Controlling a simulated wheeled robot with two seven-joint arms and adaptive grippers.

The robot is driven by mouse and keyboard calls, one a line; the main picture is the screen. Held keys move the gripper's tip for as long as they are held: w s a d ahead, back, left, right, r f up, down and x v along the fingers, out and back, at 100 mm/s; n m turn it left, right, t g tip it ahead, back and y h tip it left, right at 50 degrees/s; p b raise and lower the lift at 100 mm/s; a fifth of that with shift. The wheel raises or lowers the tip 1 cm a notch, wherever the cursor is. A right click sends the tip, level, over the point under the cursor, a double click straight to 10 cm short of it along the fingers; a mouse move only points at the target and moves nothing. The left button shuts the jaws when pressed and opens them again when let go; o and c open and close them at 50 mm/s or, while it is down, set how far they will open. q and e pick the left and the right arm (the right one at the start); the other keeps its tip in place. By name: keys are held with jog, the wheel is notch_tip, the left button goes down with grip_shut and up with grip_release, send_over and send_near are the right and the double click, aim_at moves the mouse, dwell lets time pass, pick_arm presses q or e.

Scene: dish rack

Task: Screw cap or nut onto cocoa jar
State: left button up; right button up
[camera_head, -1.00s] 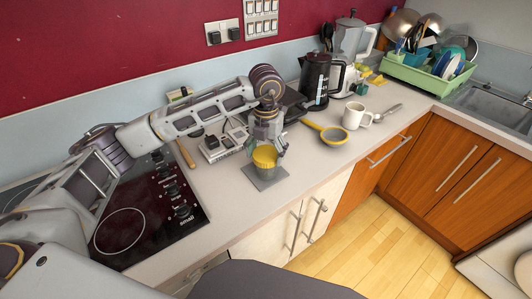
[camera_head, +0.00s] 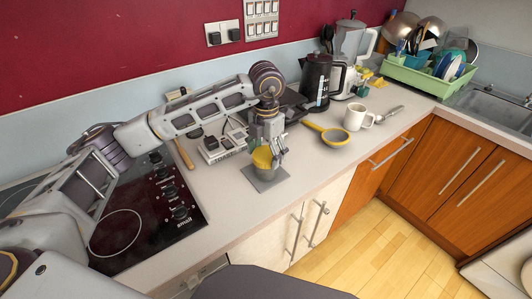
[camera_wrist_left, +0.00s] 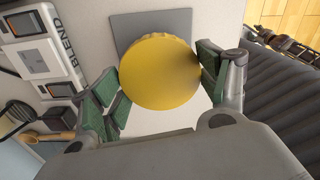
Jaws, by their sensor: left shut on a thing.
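The yellow ribbed cap (camera_head: 262,157) sits at the top of the cocoa jar (camera_head: 265,174), whose greyish body shows only in part below it. The jar stands upright on a grey square mat (camera_head: 277,180) on the counter. My left gripper (camera_head: 267,150) comes down from above and is shut on the cap. In the left wrist view the cap (camera_wrist_left: 160,71) fills the middle, between the green finger pads, and hides the jar below. I cannot tell how far the cap is seated on the thread. My right gripper is not in view.
A black hob (camera_head: 145,215) lies to the left. A white appliance (camera_head: 222,145) stands close behind the gripper. The counter's front edge is close to the mat.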

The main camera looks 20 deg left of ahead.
pick_arm(q)
jog(key=shift+f, duration=0.1)
jog(key=shift+m+b, duration=0.6)
jog(key=shift+m, duration=0.3)
jog(key=shift+m+b, duration=0.6)
jog(key=shift+m, duration=0.7)
jog(key=o, duration=1.2)
jog(key=shift+r, duration=0.2)
jog(key=shift+r+p, duration=1.35)
jog(key=shift+r, duration=1.1)
